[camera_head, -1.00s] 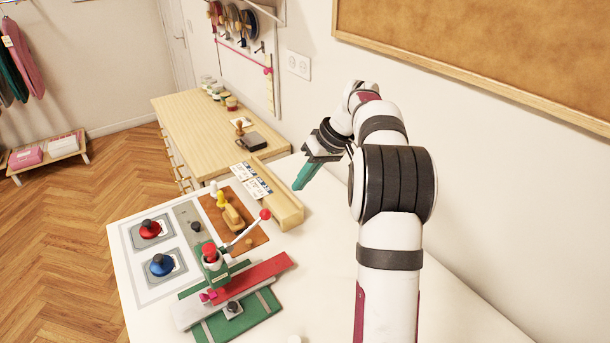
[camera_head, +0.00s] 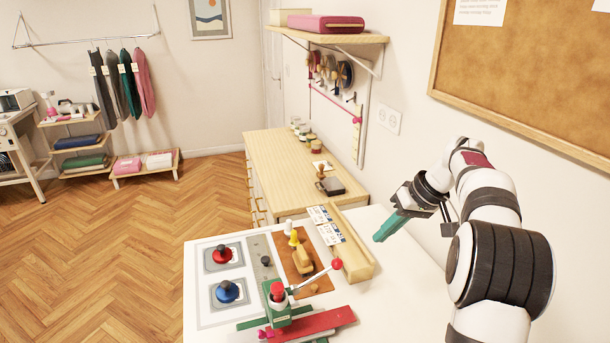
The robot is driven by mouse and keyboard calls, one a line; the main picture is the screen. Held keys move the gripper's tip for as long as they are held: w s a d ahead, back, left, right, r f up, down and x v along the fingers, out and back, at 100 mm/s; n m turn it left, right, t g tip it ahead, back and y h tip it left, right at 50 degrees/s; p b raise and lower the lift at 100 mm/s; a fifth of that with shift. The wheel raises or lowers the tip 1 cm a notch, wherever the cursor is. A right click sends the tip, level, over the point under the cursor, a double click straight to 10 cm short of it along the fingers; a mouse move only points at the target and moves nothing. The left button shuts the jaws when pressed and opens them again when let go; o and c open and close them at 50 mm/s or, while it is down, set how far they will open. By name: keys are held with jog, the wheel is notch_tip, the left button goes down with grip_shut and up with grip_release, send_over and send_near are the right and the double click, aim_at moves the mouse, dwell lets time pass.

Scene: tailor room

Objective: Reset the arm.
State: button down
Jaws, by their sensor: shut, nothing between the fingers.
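My gripper (camera_head: 393,226) is at the end of my bent white arm, on the right of the view. Its teal fingers are shut with nothing between them. They point down and to the left. The gripper is above the white table (camera_head: 400,300), to the right of a long wooden box (camera_head: 354,250), and looks apart from it. The arm is folded near the wall.
On the white table stand a green-and-red press (camera_head: 300,318) with a red-knobbed lever, a red-knobbed stamp (camera_head: 222,254), a blue-knobbed stamp (camera_head: 228,292) and a brown board (camera_head: 306,267). A wooden cabinet (camera_head: 285,165) adjoins behind. A corkboard (camera_head: 530,80) hangs on the right wall.

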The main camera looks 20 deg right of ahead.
jog(key=s+a+r+m+g, duration=0.1)
jog(key=s+a, duration=0.5)
jog(key=a, duration=0.3)
jog(key=s+a+r+m+g, duration=0.1)
jog(key=s+a+r, duration=0.1)
jog(key=s+a, duration=0.5)
jog(key=s+a+f+m+g+h, duration=0.1)
jog(key=s+a+f, duration=0.2)
jog(key=s, duration=0.6)
jog(key=s+a+f+m+g+h, duration=0.1)
jog(key=s+a+f, duration=0.3)
jog(key=s+a, duration=0.3)
jog(key=s, duration=0.2)
jog(key=shift+s+a+f+m, duration=0.2)
jog(key=shift+s+f+m, duration=0.1)
jog(key=shift+m, duration=0.1)
